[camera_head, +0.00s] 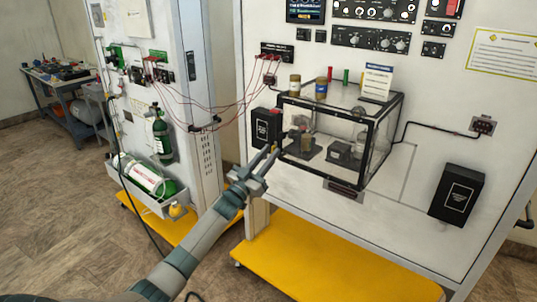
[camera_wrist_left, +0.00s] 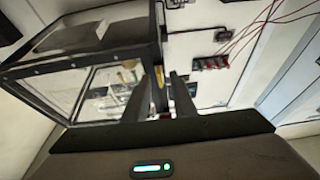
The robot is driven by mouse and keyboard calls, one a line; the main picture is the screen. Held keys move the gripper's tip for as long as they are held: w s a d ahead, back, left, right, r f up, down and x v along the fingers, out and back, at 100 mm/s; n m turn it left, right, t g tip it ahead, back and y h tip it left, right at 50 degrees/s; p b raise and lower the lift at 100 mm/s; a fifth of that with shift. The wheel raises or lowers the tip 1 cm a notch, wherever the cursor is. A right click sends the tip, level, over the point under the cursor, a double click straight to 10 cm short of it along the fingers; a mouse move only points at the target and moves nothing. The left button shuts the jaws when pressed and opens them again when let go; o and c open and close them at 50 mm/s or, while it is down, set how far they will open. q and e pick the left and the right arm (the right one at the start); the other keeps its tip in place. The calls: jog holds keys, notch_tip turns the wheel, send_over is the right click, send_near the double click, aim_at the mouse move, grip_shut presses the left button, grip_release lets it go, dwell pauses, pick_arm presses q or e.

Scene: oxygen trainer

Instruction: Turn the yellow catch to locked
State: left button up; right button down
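The clear case (camera_head: 387,128) with a black frame stands out from the white panel. The small yellow catch (camera_head: 274,149) is at the case's front left edge, right by my left fingertips. My left gripper (camera_head: 268,156) reaches up to it from below, with its two fingers apart. In the left wrist view, the yellow catch (camera_wrist_left: 158,78) shows between the tips of my left gripper (camera_wrist_left: 164,80), beside the dark case edge. Whether a finger touches it I cannot tell. The catch's locked or unlocked position is too small to read. My right gripper is out of view.
Jars (camera_head: 321,88) and a small sign (camera_head: 377,82) stand on top of the case. Red cables (camera_head: 205,115) hang at the left. Black boxes (camera_head: 267,128) (camera_head: 457,195) are mounted on either side. A yellow base (camera_head: 320,265) juts out below.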

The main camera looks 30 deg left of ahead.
pick_arm(q)
grip_shut()
